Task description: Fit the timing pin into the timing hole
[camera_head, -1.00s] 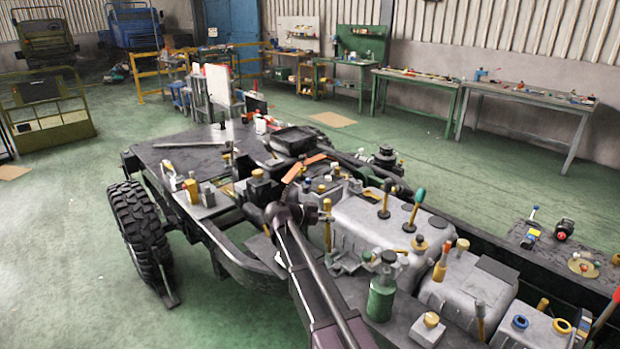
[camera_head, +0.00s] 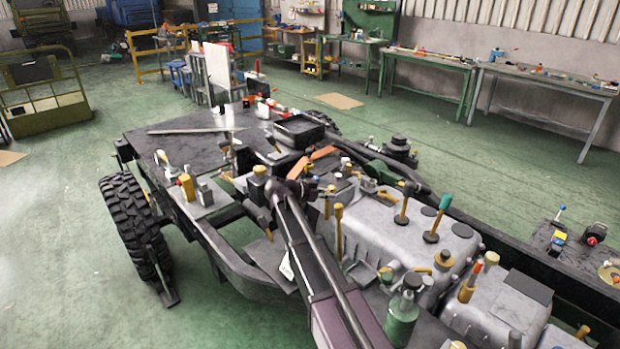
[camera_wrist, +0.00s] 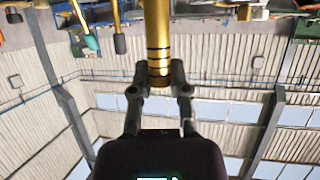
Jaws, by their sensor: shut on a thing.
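In the wrist view my gripper (camera_wrist: 159,76) is shut on the end of a gold rod with dark bands (camera_wrist: 158,35), which looks like the timing pin. The rod runs up out of the top of that view, so its far end is hidden. In the head view my arm reaches from the bottom edge to the engine, and the gripper and the held pin cannot be clearly made out among the crowded parts. I cannot pick out the timing hole in either view.
The grey engine block (camera_head: 375,225) carries several upright handled rods, including a green-topped one (camera_head: 438,218). A green bottle (camera_head: 402,322) stands close right of my arm. A black tray (camera_head: 299,130) lies beyond. A large tyre (camera_head: 135,225) stands at left. Open green floor (camera_head: 60,260) lies left.

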